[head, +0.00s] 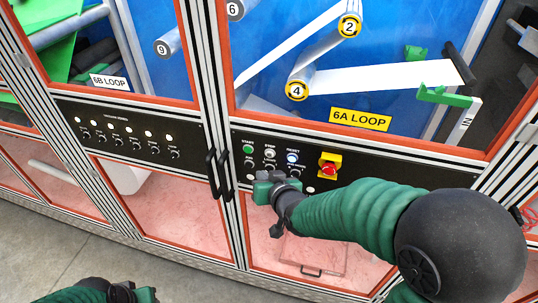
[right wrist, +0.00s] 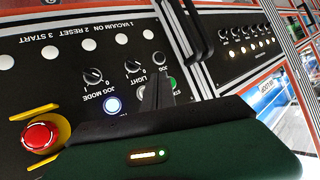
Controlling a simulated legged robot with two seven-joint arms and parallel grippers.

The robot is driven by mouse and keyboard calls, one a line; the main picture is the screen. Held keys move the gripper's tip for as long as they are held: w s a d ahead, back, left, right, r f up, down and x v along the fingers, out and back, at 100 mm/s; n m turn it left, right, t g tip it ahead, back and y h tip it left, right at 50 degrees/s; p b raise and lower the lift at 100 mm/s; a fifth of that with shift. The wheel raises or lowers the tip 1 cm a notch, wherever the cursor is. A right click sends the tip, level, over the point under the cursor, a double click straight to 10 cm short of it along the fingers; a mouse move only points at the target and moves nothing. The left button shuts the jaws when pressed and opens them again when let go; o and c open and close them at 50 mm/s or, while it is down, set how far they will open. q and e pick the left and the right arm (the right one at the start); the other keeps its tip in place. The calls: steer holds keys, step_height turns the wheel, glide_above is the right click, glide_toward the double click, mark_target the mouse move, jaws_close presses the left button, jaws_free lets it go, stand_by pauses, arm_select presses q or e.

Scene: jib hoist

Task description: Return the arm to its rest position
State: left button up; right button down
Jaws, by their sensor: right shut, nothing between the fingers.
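My right arm reaches in from the right in the head view. Its right gripper (head: 264,180) is in front of the black control panel (head: 222,290), no, below the green start button (head: 248,149).

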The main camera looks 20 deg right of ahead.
steer(key=s+d+f+n+g+b, duration=0.1)
steer(key=s+f+g+b, duration=0.3)
steer(key=s+f, duration=0.6)
steer(key=s+d+f+n+g+b, duration=0.1)
steer(key=s+d+f+g+b, duration=0.1)
steer(key=s+f+g+b, duration=0.3)
steer(key=s+f+b, duration=0.4)
steer(key=s+f, duration=0.1)
steer(key=f, duration=0.4)
steer(key=shift+s+d+g+h, duration=0.2)
steer(key=shift+d+g+h, duration=0.1)
steer(key=shift+d, duration=0.05)
